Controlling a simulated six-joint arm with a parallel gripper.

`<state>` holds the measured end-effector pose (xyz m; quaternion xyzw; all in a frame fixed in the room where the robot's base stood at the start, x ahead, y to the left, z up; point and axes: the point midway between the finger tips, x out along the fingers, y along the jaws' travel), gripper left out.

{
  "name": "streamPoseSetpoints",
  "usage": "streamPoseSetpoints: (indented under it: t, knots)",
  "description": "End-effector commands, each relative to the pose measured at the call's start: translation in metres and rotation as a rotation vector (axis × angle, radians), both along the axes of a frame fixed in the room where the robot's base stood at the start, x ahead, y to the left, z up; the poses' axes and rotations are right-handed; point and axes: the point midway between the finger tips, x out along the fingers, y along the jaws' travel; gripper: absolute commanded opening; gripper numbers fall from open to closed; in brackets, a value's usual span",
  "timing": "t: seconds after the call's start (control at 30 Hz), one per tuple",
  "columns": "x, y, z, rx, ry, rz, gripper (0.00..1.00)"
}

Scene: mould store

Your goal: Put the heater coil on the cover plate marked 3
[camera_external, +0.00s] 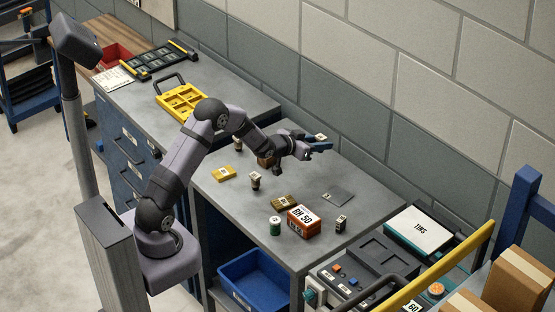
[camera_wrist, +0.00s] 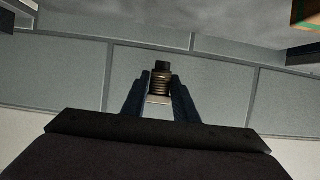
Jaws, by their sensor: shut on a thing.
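My gripper (camera_external: 320,144) is raised over the back of the grey bench, pointing toward the wall. In the wrist view its two blue fingers (camera_wrist: 160,88) are shut on a ribbed, dark brown cylinder with a black end, which looks like the heater coil (camera_wrist: 160,83). In the external view only a small pale and orange part of it shows above the fingers. Flat plates lie on the bench: a yellow one (camera_external: 223,173), a brass one (camera_external: 285,202) and a grey one (camera_external: 339,197). Their marks are too small to read, so I cannot tell which is marked 3.
An orange-red box (camera_external: 303,222), a green cylinder (camera_external: 275,226) and small dark parts (camera_external: 255,181) (camera_external: 341,223) stand among the plates. A brown block (camera_external: 265,161) is below my arm. A yellow tray (camera_external: 181,101) is at the back left; the wall is close behind.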

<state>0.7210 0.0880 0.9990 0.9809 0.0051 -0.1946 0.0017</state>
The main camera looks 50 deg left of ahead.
Motion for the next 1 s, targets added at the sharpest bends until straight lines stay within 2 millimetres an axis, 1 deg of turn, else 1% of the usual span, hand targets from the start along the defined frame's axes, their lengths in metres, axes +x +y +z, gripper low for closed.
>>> streamPoseSetpoints:
  t: [0.03,0.07,0.1,0.17,0.2,0.4,0.47,0.5,0.63,0.67,0.9,1.0]
  knots:
    - [0.006,-0.019,-0.001,0.004,-0.011,-0.033,0.01]
    - [0.008,-0.03,0.003,0.004,-0.011,-0.059,0.01]
    - [0.01,-0.047,0.008,0.005,-0.013,-0.099,0.01]
    - [0.01,-0.063,0.015,0.004,-0.009,-0.147,0.01]
    - [0.009,-0.074,0.018,0.003,-0.008,-0.178,0.01]
    - [0.001,-0.118,0.028,0.001,-0.005,-0.322,0.01]
    - [-0.005,-0.128,0.028,0.0,-0.004,-0.367,0.01]
    - [-0.01,-0.134,0.023,-0.003,-0.001,-0.397,0.01]
    - [-0.025,-0.15,0.003,-0.005,-0.001,-0.452,0.01]
    - [-0.024,-0.149,0.005,-0.003,-0.006,-0.443,0.01]
    - [-0.023,-0.148,0.004,-0.003,-0.008,-0.415,0.01]
    - [-0.023,-0.147,0.0,-0.003,-0.007,-0.414,0.01]
